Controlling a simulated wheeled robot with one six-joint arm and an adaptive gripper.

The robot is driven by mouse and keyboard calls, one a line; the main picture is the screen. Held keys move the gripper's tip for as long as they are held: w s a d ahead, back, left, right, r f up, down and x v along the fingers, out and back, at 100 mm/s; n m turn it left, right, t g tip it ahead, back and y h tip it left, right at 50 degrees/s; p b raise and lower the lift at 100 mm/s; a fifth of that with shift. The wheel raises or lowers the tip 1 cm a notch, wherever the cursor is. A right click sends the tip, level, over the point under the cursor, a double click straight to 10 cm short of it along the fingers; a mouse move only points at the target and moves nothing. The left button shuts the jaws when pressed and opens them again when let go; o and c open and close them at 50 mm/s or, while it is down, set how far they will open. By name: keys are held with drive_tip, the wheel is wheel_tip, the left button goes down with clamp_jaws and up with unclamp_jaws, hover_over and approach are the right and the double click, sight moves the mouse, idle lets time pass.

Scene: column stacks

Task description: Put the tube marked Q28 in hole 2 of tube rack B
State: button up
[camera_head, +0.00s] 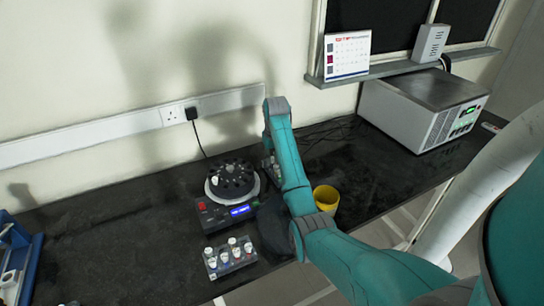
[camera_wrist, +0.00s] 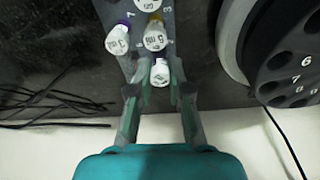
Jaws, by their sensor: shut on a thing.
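In the wrist view my gripper (camera_wrist: 160,80) is closed around a white-capped tube (camera_wrist: 160,73) at the near end of a grey rack (camera_wrist: 167,22). I cannot tell whether this tube is seated in the rack or lifted. Other white-capped tubes (camera_wrist: 155,38) (camera_wrist: 117,40) stand in the same rack, one with a purple band. The cap markings are too small to read, so I cannot tell which is Q28. In the head view my arm largely hides this rack. A second rack (camera_head: 235,268) with several capped tubes stands at the front. I cannot read either rack's letter.
A device with a round black rotor (camera_head: 232,180) stands left of my arm; its numbered disc (camera_wrist: 290,62) is close to my gripper. A yellow cup (camera_head: 326,198) stands right of my arm. Black cables (camera_wrist: 45,105) lie on the bench. A grey box (camera_head: 423,108) stands at the back right.

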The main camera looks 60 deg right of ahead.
drive_tip(key=shift+f, duration=0.45)
drive_tip(key=o, duration=1.1)
drive_tip(key=shift+r, duration=0.1)
drive_tip(key=shift+r, duration=2.9)
drive_tip(key=shift+s, duration=0.1)
